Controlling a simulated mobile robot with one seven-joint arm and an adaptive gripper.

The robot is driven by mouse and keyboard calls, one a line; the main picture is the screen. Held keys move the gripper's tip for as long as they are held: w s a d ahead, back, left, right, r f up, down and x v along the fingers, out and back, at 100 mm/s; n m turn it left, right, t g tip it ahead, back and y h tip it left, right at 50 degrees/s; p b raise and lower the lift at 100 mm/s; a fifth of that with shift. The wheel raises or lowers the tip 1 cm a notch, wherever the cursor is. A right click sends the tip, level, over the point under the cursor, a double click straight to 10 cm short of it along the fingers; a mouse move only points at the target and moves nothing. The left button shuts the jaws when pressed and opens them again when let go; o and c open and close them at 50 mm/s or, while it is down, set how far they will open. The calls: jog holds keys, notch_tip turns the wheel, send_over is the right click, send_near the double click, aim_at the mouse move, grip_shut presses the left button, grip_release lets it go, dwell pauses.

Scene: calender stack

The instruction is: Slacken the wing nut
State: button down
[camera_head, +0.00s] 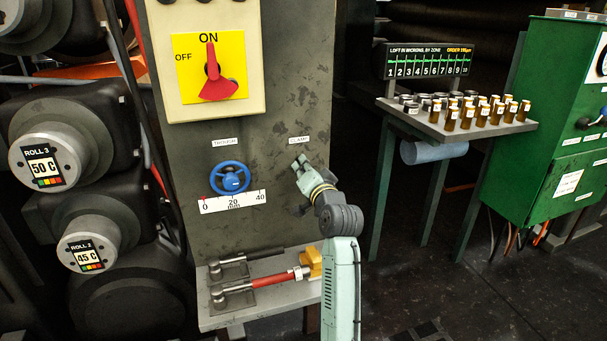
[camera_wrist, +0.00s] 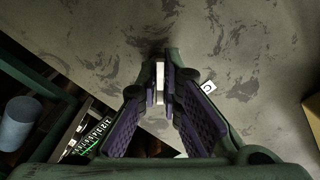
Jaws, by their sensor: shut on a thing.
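In the head view my gripper (camera_head: 299,163) is at the grey panel, just below the white label reading CLAMP (camera_head: 299,140). In the wrist view my gripper (camera_wrist: 161,85) has its dark purple pads closed on a thin, pale upright piece, the wing nut (camera_wrist: 160,76), against the panel. Only a narrow strip of the wing nut shows between the pads. In the head view my gripper hides it. I cannot tell how far it is turned.
A blue handwheel (camera_head: 231,177) above a 0–40 scale (camera_head: 233,202) is left of my gripper. A red switch (camera_head: 215,85) is above. A shelf (camera_head: 215,316) with tools is below. A table (camera_head: 440,126) with several brown bottles stands right.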

jog(key=shift+n+b, duration=1.2)
jog(key=shift+n, duration=1.1)
jog(key=c, duration=1.8)
grip_release()
jog(key=shift+o, duration=0.2)
jog(key=v, duration=1.2)
